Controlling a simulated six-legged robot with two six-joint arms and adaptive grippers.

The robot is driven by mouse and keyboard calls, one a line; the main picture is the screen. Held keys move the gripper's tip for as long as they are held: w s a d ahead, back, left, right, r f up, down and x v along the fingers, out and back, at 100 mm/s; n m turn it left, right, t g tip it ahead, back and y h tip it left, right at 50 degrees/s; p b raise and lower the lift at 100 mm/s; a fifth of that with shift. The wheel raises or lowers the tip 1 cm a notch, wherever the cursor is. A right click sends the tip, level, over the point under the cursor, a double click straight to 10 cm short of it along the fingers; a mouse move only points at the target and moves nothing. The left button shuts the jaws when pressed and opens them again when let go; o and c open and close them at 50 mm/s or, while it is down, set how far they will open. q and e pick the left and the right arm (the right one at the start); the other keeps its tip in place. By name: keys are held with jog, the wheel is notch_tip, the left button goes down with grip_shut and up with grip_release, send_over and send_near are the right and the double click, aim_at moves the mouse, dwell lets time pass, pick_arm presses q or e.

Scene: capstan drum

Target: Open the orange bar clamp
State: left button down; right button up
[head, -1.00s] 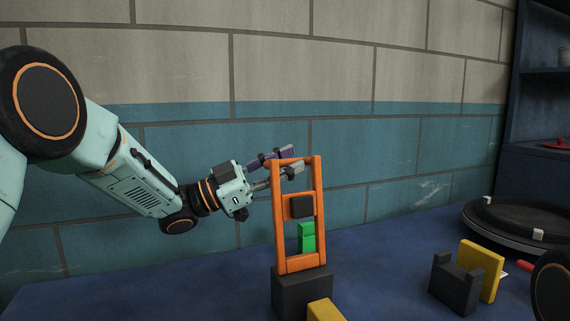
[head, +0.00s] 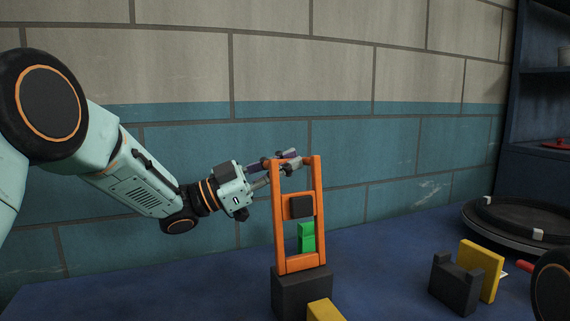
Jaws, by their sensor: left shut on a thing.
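The orange bar clamp (head: 319,235) stands upright as a tall frame on a dark block (head: 301,292). A dark pad (head: 301,206) sits on its middle crossbar, and a green block (head: 307,238) is below that, above the bottom bar. My left gripper (head: 289,161) comes in from the left and is at the clamp's top bar, its fingers closed around the bar. The fingers partly hide the top bar. In the head view my right gripper does not show.
A yellow block (head: 325,311) lies in front of the dark base. A dark notched block (head: 454,284) and a yellow plate (head: 482,268) stand to the right. A round dark platform (head: 515,222) is at the far right. A brick wall is behind. The blue table left of the clamp is clear.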

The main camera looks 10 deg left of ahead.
aim_at(298, 197)
pick_arm(q)
jog(key=shift+s+d, duration=0.1)
jog(key=shift+s+d+r+m+g, duration=0.25)
jog(key=shift+s+d+m+g, duration=0.25)
jog(key=shift+s+m, duration=0.4)
jog(key=shift+s+d+r+m+g, duration=0.35)
jog(key=shift+s+d+m, duration=0.3)
jog(key=shift+s+m, duration=0.25)
jog(key=shift+s+d+r+m+g, duration=0.2)
jog(key=shift+s+d+m+g, duration=0.3)
jog(key=shift+s+m, duration=0.4)
jog(key=shift+w, duration=0.15)
jog(key=c, duration=1.3)
grip_release()
jog(key=shift+c, duration=0.2)
jog(key=v, duration=1.2)
jog(key=shift+w+d+f, duration=0.1)
